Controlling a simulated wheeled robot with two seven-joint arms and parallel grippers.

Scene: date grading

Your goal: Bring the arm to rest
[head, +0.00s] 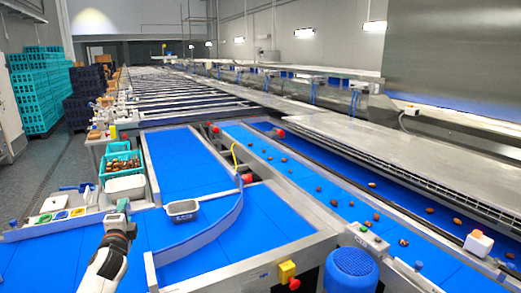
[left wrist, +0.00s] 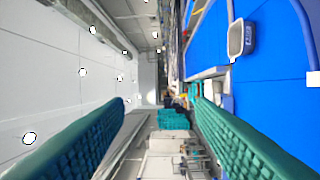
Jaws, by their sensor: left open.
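My left arm comes in at the lower left of the head view, with its left gripper (head: 117,218) raised over the left end of the blue work surface (head: 60,255). In the left wrist view two green ribbed fingers stand wide apart, so this gripper (left wrist: 160,102) is open. Nothing lies between the fingers; only the distant hall shows there. My right arm and gripper show in neither view.
A green crate (head: 122,160) with dates stands behind. Dates lie scattered on the blue belt (head: 300,175) at right. A red-and-yellow button (head: 288,272) is in front.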

